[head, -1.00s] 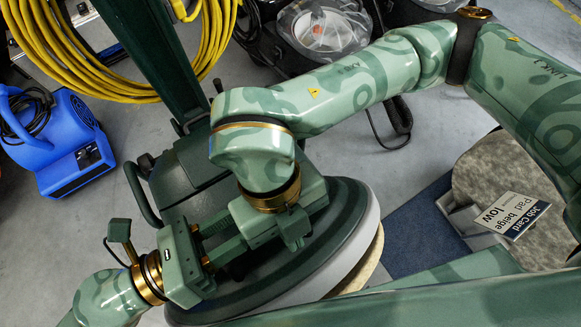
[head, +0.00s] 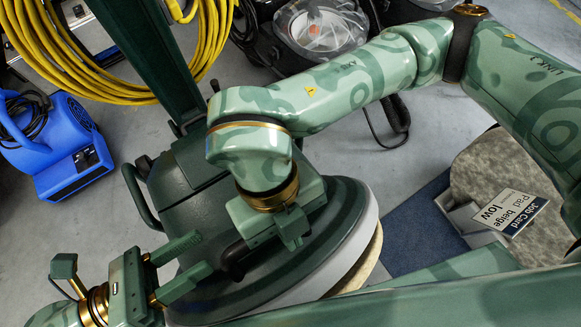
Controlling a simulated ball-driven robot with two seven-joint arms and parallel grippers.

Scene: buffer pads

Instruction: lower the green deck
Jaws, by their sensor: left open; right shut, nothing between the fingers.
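The green deck (head: 345,215) belongs to a round floor machine and has a pale grey skirt (head: 350,250) around its rim. A beige pad (head: 362,268) shows under the skirt's right side. I cannot tell whether deck and pad touch. My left gripper (head: 190,263) is open and empty at the deck's left, its two fingers pointing right. A dark grip-like part (head: 235,258) lies just right of those fingers, apart from them. My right gripper (head: 293,228) is shut and empty over the deck; I cannot tell whether it touches. My arms hide the deck's near side.
A blue blower (head: 60,140) and a coiled yellow hose (head: 110,70) are at the left. Dark machines stand behind. Grey floor is open beyond the deck.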

